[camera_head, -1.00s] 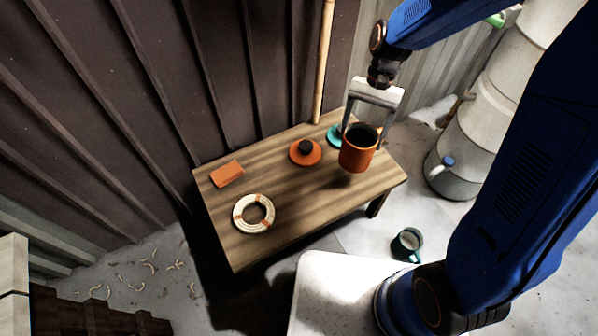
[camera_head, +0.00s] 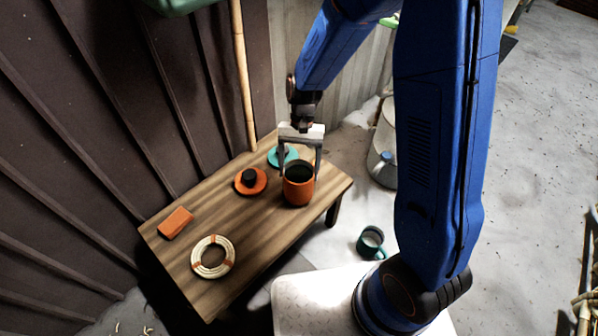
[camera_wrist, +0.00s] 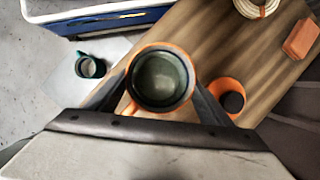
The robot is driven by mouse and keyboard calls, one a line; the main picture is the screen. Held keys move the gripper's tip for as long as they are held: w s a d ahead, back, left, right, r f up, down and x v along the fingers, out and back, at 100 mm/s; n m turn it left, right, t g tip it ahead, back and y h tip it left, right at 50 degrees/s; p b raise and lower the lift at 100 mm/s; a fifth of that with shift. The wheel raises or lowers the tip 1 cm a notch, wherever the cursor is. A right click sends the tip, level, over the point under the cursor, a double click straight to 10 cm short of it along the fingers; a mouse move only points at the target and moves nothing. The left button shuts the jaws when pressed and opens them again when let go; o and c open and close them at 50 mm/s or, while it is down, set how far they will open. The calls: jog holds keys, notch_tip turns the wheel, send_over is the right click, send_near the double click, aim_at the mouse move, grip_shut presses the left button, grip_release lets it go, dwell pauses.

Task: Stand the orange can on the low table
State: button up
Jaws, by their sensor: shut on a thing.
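The orange can (camera_head: 298,193), dark inside and open at the top, is upright at the right end of the low wooden table (camera_head: 245,225). My gripper (camera_head: 299,176) comes down from above with one finger on each side of the can and is shut on it. The can's base is on or just above the tabletop; I cannot tell which. In the wrist view I look down into the can (camera_wrist: 160,80) between the two fingers.
Close to the can are a teal disc (camera_head: 282,157) and an orange disc with a dark knob (camera_head: 250,181). An orange block (camera_head: 176,222) and a cream ring (camera_head: 196,264) lie further left. A green mug (camera_head: 370,243) stands on the floor.

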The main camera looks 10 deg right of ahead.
jog(key=shift+f, duration=0.8)
jog(key=o, duration=2.1)
jog(key=v, duration=1.1)
jog(key=s+d+r+t, duration=0.25)
jog(key=d+r, duration=0.35)
jog(key=r, duration=0.3)
jog(key=s+d+r+n+t, duration=0.1)
jog(key=s+d+r+t, duration=0.1)
jog(key=s, duration=0.4)
jog(key=s+d+r+n+t, duration=0.1)
jog(key=s+d+r+t, duration=0.1)
jog(key=s+d+r, duration=0.2)
jog(key=s+d+r+n+t+h, duration=0.1)
jog(key=s+d+r+t, duration=0.1)
jog(key=s+d, duration=0.5)
jog(key=shift+s+r, duration=0.45)
jog(key=shift+s, duration=0.6)
